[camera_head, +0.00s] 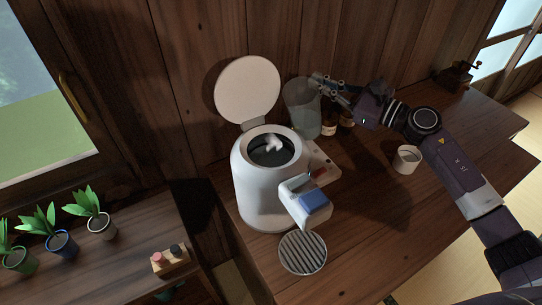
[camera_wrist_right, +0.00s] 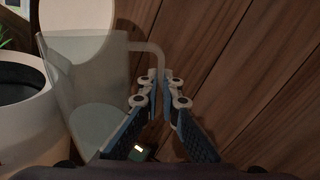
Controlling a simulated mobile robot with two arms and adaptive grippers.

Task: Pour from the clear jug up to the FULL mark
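The clear jug (camera_head: 301,112) stands upright behind the white urn, with water in its lower part. It also shows in the right wrist view (camera_wrist_right: 85,75), its handle (camera_wrist_right: 157,57) toward my gripper. My right gripper (camera_head: 325,88) is at the handle, its fingers apart on either side of it in the right wrist view (camera_wrist_right: 160,88); I see no clear grip. The white urn (camera_head: 259,190) has its round lid (camera_head: 248,90) raised and its dark inside open, with a pale patch within. I cannot make out a FULL mark. My left gripper is out of view.
Small brown bottles (camera_head: 329,127) stand right beside the jug. A white cup (camera_head: 407,159) is under my right arm. A round grate (camera_head: 303,252) lies before the urn's spout. The wooden wall is close behind; the counter's front right is clear.

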